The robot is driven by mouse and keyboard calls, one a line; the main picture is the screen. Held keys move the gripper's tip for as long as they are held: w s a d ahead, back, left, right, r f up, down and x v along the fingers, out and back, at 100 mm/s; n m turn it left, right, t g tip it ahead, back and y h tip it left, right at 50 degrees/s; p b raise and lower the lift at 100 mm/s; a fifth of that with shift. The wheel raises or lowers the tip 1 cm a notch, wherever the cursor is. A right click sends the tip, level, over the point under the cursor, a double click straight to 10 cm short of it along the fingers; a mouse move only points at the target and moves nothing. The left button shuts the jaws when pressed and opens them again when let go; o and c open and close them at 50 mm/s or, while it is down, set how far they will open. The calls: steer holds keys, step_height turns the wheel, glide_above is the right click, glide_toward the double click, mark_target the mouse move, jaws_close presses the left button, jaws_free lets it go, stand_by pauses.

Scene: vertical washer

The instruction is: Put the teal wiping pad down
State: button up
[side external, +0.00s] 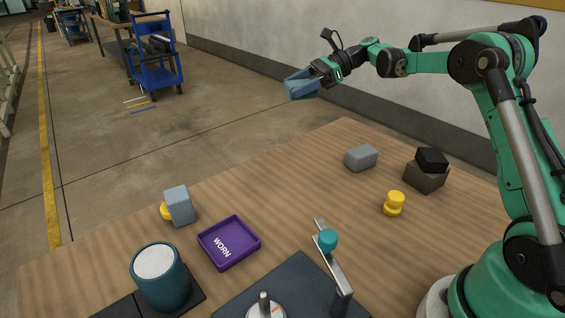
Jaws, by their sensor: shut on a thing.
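My gripper (317,73) is shut on the teal wiping pad (299,86), a dull blue-teal block. In the side external view, it holds the pad high, above and beyond the far edge of the wooden table (300,180). The pad touches nothing but the gripper. The fingertips are small in this view and partly hidden by the pad.
A purple tray (229,243) marked WORN lies at the front middle. A teal cylinder (160,278), grey-blue block (179,206), lever with teal knob (328,241), yellow spool (394,203), grey block (361,158) and stacked dark blocks (426,175) stand around. The table's far middle is clear.

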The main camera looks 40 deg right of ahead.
steer(key=a+r, duration=0.2)
steer(key=a, duration=0.6)
glide_above(252, 204)
steer(key=shift+n+g, duration=0.3)
steer(key=shift+g, duration=0.1)
step_height(252, 204, down, 15)
steer(key=shift+f, duration=2.5)
steer(key=o, duration=1.2)
steer(key=shift+f, duration=0.15)
steer(key=shift+o, duration=0.3)
